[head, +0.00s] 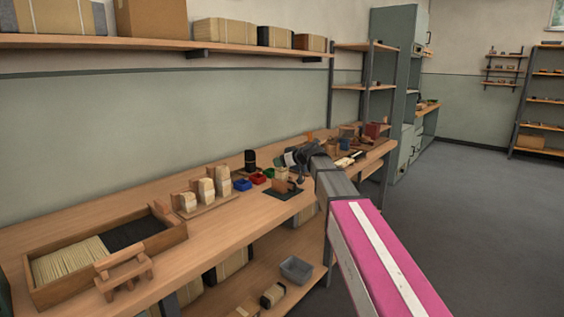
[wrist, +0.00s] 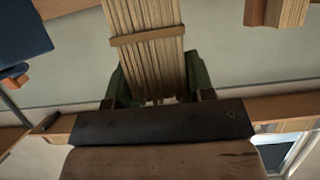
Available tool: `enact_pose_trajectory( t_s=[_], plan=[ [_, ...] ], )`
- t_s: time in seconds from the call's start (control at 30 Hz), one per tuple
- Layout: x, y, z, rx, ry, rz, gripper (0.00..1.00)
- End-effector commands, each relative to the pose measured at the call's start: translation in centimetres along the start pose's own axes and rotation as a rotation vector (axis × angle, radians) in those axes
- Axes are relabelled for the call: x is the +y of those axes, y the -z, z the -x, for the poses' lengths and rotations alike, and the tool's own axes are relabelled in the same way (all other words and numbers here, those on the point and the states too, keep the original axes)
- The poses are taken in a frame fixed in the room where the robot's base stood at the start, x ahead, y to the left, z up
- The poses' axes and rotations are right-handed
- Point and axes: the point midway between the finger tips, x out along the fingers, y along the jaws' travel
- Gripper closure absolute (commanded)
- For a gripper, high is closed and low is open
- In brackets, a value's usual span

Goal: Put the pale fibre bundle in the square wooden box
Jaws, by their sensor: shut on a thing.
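The pale fibre bundle (wrist: 150,60) is a sheaf of straight tan strands with a band around it. In the wrist view it stands between the two green fingers of my gripper (wrist: 157,85), which is shut on it. In the head view my gripper (head: 293,160) is over the workbench, above a dark mat (head: 285,192). A small tan wooden thing (head: 281,184) shows there below the gripper. I cannot tell whether it is the square wooden box, and the arm hides part of this spot.
A long wooden tray (head: 38,298) with pale and black fibres lies at the bench's left. Several banded pale blocks (head: 205,190) stand on a board. Blue (head: 242,185) and red (head: 258,178) bins sit beside the mat. A grey bin (head: 296,269) is on the lower shelf.

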Motion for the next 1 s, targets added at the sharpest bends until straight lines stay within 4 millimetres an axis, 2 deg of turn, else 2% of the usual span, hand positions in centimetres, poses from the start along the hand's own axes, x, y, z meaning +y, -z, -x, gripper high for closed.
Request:
enact_pose_trajectory(
  t_s=[0.43, 0.47, 0.53, 0.83, 1.0],
  plan=[
    [0.0, -0.9, -0.4, 0.0, 0.0, 0.0, 0.77],
    [0.0, -0.9, -0.4, 0.0, 0.0, 0.0, 0.48],
    [0.0, -0.9, -0.4, 0.0, 0.0, 0.0, 0.26],
    [0.0, -0.8, -0.3, 0.0, 0.0, 0.0, 0.26],
    [0.0, 0.4, 0.1, 0.002, -0.001, 0.001, 0.26]
  ],
)
